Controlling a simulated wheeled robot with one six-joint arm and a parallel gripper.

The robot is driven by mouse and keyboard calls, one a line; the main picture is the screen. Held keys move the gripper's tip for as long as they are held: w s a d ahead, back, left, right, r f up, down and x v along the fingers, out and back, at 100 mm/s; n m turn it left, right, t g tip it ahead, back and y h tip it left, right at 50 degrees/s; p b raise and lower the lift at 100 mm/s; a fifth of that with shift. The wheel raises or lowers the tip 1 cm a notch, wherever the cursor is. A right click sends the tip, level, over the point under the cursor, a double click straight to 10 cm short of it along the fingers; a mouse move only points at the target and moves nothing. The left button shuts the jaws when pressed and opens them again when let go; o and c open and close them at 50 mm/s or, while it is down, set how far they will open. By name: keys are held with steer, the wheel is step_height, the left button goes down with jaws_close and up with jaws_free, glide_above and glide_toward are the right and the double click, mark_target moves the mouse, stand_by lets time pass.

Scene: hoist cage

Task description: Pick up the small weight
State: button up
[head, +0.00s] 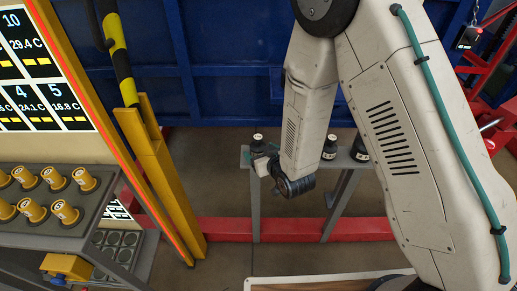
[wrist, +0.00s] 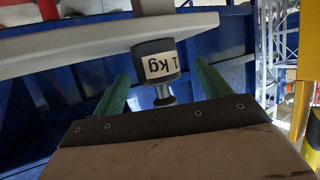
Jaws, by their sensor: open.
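A small dark weight with a white "1 kg" label (wrist: 161,66) shows upside down in the wrist view, its knob pointing down the picture. It stands on a pale grey shelf (wrist: 80,45). My gripper (wrist: 161,74) is open, with one green finger on each side of the weight's knob and visible gaps to both. In the head view, the small weight (head: 258,138) is at the shelf's left end, its lower part hidden by my gripper (head: 259,160). My wrist and forearm cover the shelf just to its right.
Two dark weights (head: 330,147) (head: 361,148) stand farther right on the shelf, the right one partly behind my arm. A yellow post (head: 165,180) and a panel of yellow knobs (head: 57,180) are at left. A red floor beam (head: 225,229) and blue wall (head: 215,90) lie around the shelf.

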mark_target(256, 146)
steer(key=x, duration=0.5)
steer(key=shift+w+d, duration=0.1)
steer(key=shift+w, duration=0.05)
jaws_close()
